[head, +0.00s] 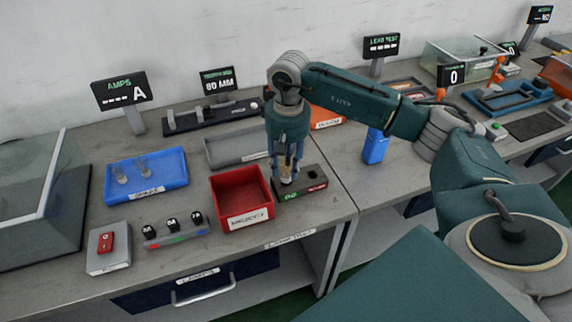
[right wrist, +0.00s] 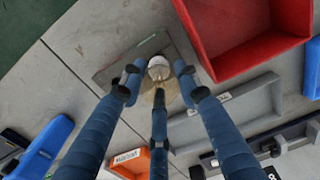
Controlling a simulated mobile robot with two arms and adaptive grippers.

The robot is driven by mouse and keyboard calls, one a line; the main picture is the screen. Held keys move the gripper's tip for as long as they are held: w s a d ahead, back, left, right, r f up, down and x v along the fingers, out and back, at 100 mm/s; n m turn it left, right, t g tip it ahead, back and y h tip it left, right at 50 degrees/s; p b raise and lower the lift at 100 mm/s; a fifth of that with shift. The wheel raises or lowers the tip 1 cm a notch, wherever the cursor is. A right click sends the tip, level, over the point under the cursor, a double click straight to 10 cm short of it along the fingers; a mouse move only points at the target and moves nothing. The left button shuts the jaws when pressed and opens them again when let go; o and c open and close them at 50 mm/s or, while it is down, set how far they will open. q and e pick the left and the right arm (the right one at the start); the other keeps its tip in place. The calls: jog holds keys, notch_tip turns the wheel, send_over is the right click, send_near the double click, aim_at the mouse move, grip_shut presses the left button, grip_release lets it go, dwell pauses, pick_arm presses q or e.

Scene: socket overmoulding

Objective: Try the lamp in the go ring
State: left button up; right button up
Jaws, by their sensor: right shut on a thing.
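My right gripper (head: 287,178) points down over the dark gauge block (head: 312,187), at the end with the green label (head: 291,195). A red label sits at the block's other end. The three blue fingers of the right gripper (right wrist: 158,82) are closed around a lamp (right wrist: 158,68), which shows a pale round end and a tan part between the fingertips. The gauge block (right wrist: 112,70) lies beneath it in the wrist view. The fingers and lamp hide the go ring, so I cannot tell whether the lamp is inside it or just above. My left gripper is out of view.
A red reject bin (head: 237,210) stands close left of the block. A blue tray (head: 170,178) holds clear lamps. A grey tray (head: 225,151) lies behind. A red-button box (head: 104,256) and a switch strip (head: 178,236) are at front left. A blue holder (head: 375,148) stands right.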

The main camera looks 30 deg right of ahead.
jog(key=shift+f+b, duration=0.4)
dwell(0.5)
jog(key=shift+r, duration=0.1)
dwell(0.7)
jog(key=shift+r, duration=0.3)
jog(key=shift+b, duration=0.4)
dwell(1.6)
jog(key=shift+f+b, duration=0.35)
jog(key=shift+f, duration=0.05)
jog(key=shift+r, duration=0.1)
dwell(0.8)
jog(key=shift+r, duration=0.35)
jog(key=shift+r, duration=0.1)
